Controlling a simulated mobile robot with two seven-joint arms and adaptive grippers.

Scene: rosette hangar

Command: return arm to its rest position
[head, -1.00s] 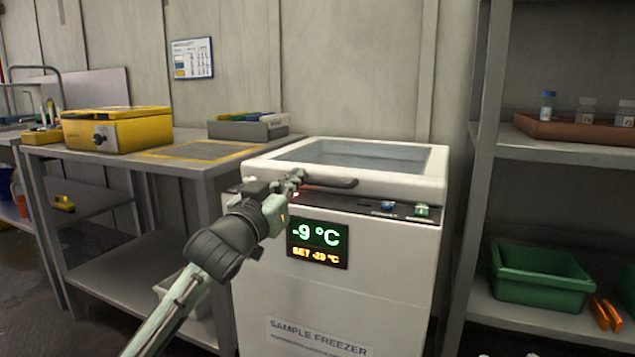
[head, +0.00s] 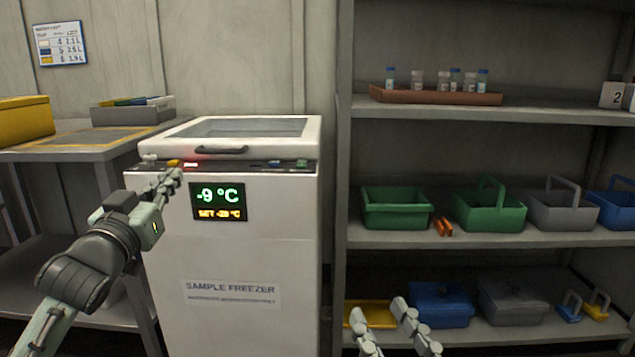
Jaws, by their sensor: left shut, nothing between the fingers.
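My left gripper (head: 172,179) is shut and empty. It is at the upper left front of the white sample freezer (head: 250,255), to the left of the dark lid handle (head: 221,150) and apart from it. Whether its tips touch the freezer is hard to tell. The freezer lid (head: 300,126) is down. Its display (head: 218,201) reads -9 °C, set -20 °C. My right gripper (head: 378,309) enters at the bottom, in front of the lower shelf, with its two fingers apart and nothing visible between them.
A shelf unit (head: 480,240) stands right of the freezer. It holds a brown tray (head: 430,97) of vials, green baskets (head: 398,212), a grey basket (head: 562,212) and a blue bin (head: 440,304). A grey workbench (head: 85,150) stands at the left, close to my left arm.

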